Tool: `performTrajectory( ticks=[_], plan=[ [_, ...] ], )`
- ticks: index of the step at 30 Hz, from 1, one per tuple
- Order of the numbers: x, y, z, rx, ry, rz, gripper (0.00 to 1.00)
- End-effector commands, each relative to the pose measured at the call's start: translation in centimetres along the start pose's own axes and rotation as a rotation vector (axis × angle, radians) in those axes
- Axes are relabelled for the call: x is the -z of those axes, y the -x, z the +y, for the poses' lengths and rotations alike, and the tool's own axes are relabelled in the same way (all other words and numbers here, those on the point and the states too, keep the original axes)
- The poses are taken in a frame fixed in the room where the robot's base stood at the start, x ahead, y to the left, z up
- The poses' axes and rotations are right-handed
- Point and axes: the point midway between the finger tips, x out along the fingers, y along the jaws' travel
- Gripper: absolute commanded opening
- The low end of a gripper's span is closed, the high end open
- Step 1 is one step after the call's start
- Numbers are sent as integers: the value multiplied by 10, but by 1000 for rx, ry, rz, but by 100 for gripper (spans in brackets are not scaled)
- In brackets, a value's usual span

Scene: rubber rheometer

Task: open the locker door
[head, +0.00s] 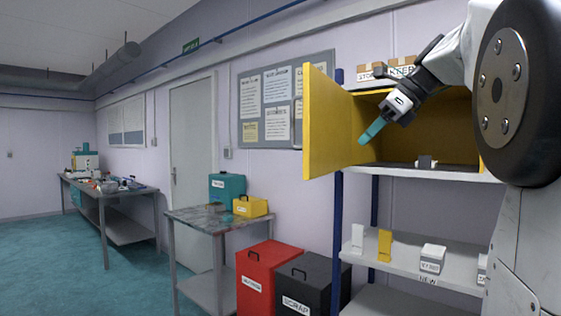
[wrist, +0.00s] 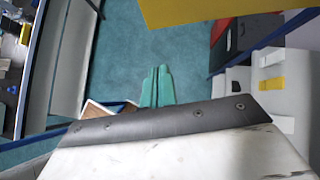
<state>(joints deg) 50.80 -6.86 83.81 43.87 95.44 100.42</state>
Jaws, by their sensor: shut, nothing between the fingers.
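The yellow locker door (head: 325,124) stands swung open at the left side of the yellow locker, jutting out toward me. The locker interior (head: 440,128) is visible, with a small grey and white item (head: 426,162) on its floor. My gripper (head: 372,131) has teal fingers that are shut and empty. In the head view the fingers overlap the door's inner side near the locker opening; I cannot tell whether they touch it. In the wrist view the shut fingers (wrist: 157,86) point over the teal floor, and a yellow panel (wrist: 200,10) shows at the top, apart from the fingertips.
Below the locker, a shelf (head: 400,255) holds white and yellow pieces and small labelled boxes. A red bin (head: 265,280) and a dark scrap bin (head: 308,285) stand below left. A small table (head: 205,218) carries teal and yellow boxes. Open floor (head: 135,280) lies left.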

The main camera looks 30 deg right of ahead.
Motion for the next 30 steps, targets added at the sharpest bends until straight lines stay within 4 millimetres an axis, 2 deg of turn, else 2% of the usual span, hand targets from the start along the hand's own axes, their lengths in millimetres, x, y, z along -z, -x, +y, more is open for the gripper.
performTrajectory(
  ticks=[2,5,8,20,24,30],
  plan=[
    [-1,7,-7,8,-44,-15,0],
    [-2,3,-9,8,-62,-21,0],
    [-2,-12,-8,6,-61,-21,0],
    [-5,-95,-8,6,-57,-19,0],
    [-22,-108,-10,8,-56,-19,0],
    [-32,-117,-11,9,-57,-19,0]
  ],
)
